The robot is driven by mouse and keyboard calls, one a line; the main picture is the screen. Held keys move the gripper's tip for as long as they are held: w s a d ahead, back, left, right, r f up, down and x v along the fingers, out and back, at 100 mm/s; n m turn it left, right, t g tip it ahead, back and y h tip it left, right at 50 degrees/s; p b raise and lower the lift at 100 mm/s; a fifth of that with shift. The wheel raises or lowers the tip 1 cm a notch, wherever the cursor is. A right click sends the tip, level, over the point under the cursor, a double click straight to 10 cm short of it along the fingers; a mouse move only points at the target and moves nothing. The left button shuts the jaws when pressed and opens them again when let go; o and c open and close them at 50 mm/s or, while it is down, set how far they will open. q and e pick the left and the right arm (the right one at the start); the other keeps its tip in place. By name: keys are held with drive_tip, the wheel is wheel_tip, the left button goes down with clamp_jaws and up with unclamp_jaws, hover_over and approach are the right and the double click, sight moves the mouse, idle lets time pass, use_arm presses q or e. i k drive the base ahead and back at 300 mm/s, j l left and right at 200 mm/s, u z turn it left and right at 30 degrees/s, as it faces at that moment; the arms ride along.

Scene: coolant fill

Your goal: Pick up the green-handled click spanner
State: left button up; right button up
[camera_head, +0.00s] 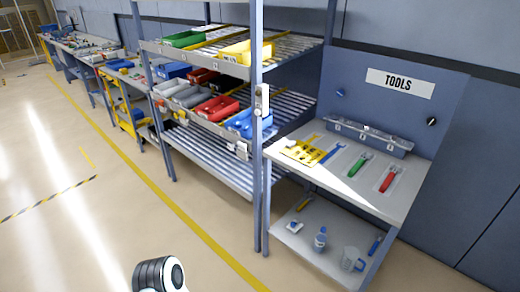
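The green-handled click spanner (360,164) lies on the top of the tool bench (408,203), under the TOOLS sign. It lies on a pale outlined patch, between a blue tool (332,153) on its left and a red-handled tool (389,180) on its right. Nothing covers it. Neither of my grippers shows. Only a rounded black-and-white part, which looks like one of my arm links, shows at the bottom edge, well apart from the bench.
A yellow tray (303,152) lies at the bench's left. A grey rail box (368,137) stands behind the tools. The lower shelf holds a jug (353,259) and a cup (320,239). A rack (258,130) with coloured bins stands left. The floor in front is clear.

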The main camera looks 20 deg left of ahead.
sight(360, 164)
drive_tip(key=u, duration=0.15)
drive_tip(key=i+l, duration=0.8)
drive_tip(key=l, duration=0.25)
drive_tip(key=i+l, duration=0.4)
drive_tip(key=l, duration=0.1)
